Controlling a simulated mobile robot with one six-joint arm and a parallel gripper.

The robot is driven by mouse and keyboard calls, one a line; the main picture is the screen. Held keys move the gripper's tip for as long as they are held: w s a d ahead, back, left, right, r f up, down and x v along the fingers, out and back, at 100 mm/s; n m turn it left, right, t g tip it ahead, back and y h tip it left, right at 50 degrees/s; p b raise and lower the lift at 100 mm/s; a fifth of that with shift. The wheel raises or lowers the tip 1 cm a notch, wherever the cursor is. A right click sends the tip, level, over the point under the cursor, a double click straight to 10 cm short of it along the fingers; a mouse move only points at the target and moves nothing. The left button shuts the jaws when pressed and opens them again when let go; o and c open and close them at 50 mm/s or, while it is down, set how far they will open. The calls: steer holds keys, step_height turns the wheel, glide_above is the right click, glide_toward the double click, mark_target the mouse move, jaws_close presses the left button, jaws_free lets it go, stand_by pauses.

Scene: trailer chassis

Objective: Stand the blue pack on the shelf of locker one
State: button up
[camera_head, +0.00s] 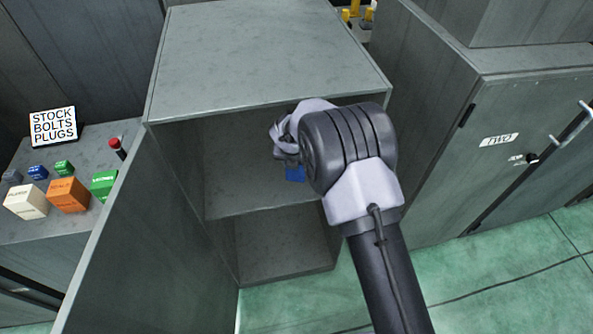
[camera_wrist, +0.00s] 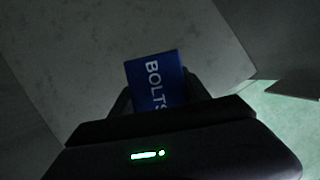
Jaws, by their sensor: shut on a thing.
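The blue pack (camera_wrist: 156,82), lettered "BOLTS", is between the fingers of my gripper (camera_wrist: 160,98) in the wrist view. My gripper is shut on it. In the head view only a small blue part of the pack (camera_head: 295,173) shows below my gripper (camera_head: 287,160); my wrist hides the rest. The pack is inside the open locker, over its shelf (camera_head: 240,205). I cannot tell whether the pack touches the shelf.
An open door (camera_head: 140,240) stands at the locker's left. A closed locker labelled "TWO" (camera_head: 499,140) is at right. A grey counter (camera_head: 60,225) at left holds several packs and a "STOCK BOLTS PLUGS" sign (camera_head: 53,126). Green floor (camera_head: 480,270) is clear.

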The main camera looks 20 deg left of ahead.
step_height(320, 180, down, 3)
steer(key=shift+f+b, duration=0.15)
steer(key=shift+b, duration=0.6)
steer(key=shift+r, duration=0.2)
jaws_close()
steer(key=o, duration=1.7)
jaws_free()
steer(key=shift+f, duration=0.15)
steer(key=shift+c, duration=0.2)
